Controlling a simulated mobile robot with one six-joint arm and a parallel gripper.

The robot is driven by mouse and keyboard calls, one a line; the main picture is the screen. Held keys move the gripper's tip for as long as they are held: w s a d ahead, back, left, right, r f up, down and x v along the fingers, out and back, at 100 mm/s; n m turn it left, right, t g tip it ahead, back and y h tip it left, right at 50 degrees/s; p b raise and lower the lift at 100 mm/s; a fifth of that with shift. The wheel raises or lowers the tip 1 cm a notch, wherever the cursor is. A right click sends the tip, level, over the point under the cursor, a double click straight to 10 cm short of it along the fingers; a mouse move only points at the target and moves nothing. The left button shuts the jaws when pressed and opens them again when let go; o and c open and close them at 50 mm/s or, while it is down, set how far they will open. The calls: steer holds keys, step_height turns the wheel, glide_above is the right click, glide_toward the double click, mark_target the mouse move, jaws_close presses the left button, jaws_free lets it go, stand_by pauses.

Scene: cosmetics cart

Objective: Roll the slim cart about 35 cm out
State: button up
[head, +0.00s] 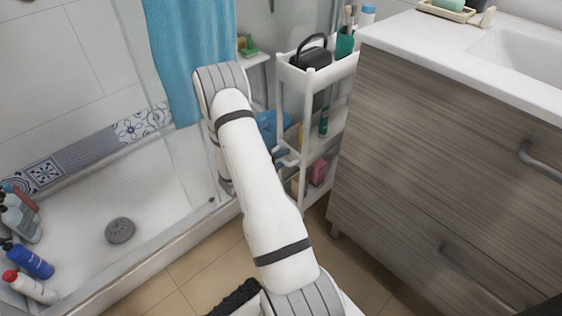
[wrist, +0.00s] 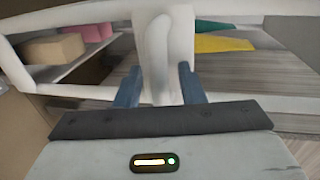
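The slim white cart (head: 282,100) stands upright between the shower and the wooden vanity, with its narrow end towards me. My gripper (head: 284,158) is at the front of the cart, partly hidden behind my own arm. In the wrist view, the two blue fingers of my gripper (wrist: 160,88) sit on either side of a white upright handle (wrist: 164,45) on the cart. The cart's base and wheels are mostly hidden by my arm.
The wooden vanity (head: 430,150) stands close on the cart's right. The shower tray (head: 150,185) with its raised edge and glass panel is on the left. A black bag (head: 310,58) and bottles ride on the cart.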

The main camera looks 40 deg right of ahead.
jaws_close()
stand_by(0.3)
